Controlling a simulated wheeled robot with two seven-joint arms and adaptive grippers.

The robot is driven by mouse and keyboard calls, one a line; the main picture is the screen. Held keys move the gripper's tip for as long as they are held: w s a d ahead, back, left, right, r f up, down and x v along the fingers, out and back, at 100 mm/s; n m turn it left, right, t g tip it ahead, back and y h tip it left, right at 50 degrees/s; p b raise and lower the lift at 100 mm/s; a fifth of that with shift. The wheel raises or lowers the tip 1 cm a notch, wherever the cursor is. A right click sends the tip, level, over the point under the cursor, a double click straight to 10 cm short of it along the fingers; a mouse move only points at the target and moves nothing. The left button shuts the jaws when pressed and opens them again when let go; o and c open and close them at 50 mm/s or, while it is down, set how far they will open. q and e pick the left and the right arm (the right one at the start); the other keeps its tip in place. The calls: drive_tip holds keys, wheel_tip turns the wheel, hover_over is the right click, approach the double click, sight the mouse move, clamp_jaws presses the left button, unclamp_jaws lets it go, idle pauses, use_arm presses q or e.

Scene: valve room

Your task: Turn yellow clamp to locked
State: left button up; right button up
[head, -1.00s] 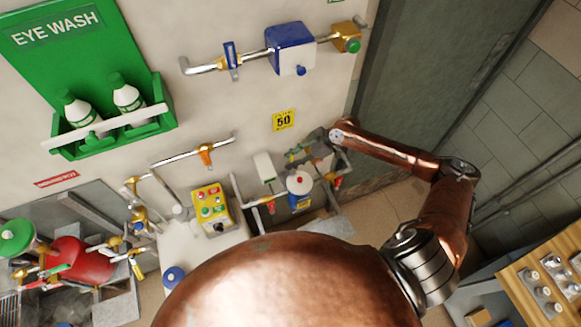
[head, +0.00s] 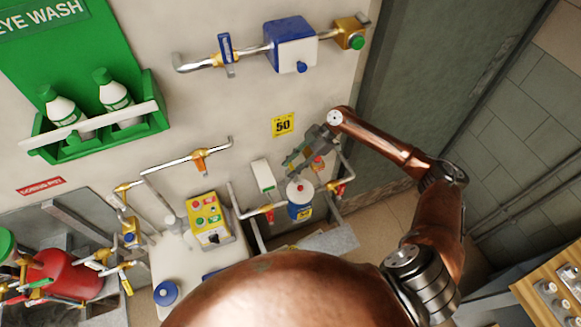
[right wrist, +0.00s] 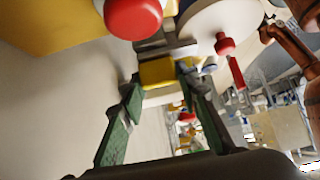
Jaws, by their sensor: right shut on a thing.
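The yellow clamp (right wrist: 160,72) shows in the right wrist view as a small yellow block between the fingertips of my right gripper (right wrist: 158,82). The green-padded fingers close on it from both sides. In the head view my right gripper (head: 296,157) is at the pipework below the yellow "50" sign, above the white-topped blue canister. The clamp is not clearly distinguishable there, and I cannot tell its locked or unlocked position. My left gripper is not in view.
Close to the gripper are a red knob (right wrist: 133,17), a white disc (right wrist: 220,22) and a red handle (right wrist: 237,73). The canister (head: 299,200) and a white box (head: 263,175) crowd the pipe area. A yellow control box (head: 208,217) stands left.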

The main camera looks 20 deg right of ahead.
drive_tip(key=o, duration=1.2)
drive_tip(key=shift+c, duration=0.2)
drive_tip(key=v, duration=1.2)
drive_tip(key=shift+f, duration=0.1)
